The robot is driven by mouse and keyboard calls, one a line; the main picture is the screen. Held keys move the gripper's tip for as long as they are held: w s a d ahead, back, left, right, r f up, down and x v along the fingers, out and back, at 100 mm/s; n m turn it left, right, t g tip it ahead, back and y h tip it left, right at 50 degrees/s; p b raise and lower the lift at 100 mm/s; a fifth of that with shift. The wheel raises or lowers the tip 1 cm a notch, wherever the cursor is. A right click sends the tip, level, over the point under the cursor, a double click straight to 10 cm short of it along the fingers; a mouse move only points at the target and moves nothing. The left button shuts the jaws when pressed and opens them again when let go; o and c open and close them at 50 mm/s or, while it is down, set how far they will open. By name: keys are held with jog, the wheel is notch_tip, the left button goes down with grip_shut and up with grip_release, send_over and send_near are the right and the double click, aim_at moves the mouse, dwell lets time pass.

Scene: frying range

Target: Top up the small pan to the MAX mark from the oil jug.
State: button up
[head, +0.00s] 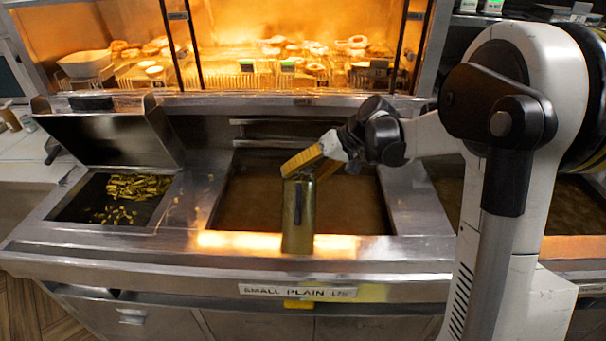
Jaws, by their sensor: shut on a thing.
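The oil jug (298,225) is a tall, narrow, olive-coloured vessel. It looks upright, in front of the small pan (350,205) near its front rim. My gripper (303,168) comes in from the right with yellow fingers and is shut on the jug's upper part. The small pan is the wide middle well, with brown oil in it. A label reading "SMALL PLAIN" (297,291) is on the front panel below. The MAX mark cannot be made out. The jug hides part of the pan, and no oil stream is visible.
A left well (70,205) holds yellow fried pieces under a raised lid (105,135). Another oil well (570,205) lies at right, partly behind my arm. A lit warming cabinet (265,50) with food stands behind. A metal rail (270,135) crosses the pan's back.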

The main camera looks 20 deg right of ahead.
jog(key=shift+w+f, duration=0.1)
jog(key=shift+f, duration=0.1)
dwell(0.5)
jog(key=shift+w+f+g+b, duration=0.15)
jog(key=shift+f+g+b, duration=0.4)
jog(key=shift+f+g, duration=0.05)
jog(key=shift+w+d+f+m+g+y+b, duration=0.1)
jog(key=shift+w+f+m+g+y+b, duration=0.15)
jog(key=shift+f+m+g+b, duration=0.3)
dwell(1.8)
jog(key=shift+w+d+f+g+y+b, duration=0.15)
jog(key=shift+f+g+b, duration=0.1)
jog(key=shift+f, duration=0.2)
jog(key=shift+w+a+f+g+y+b, duration=0.1)
jog(key=shift+f+b, duration=0.1)
jog(key=shift+f, duration=0.25)
jog(key=shift+s+r, duration=0.1)
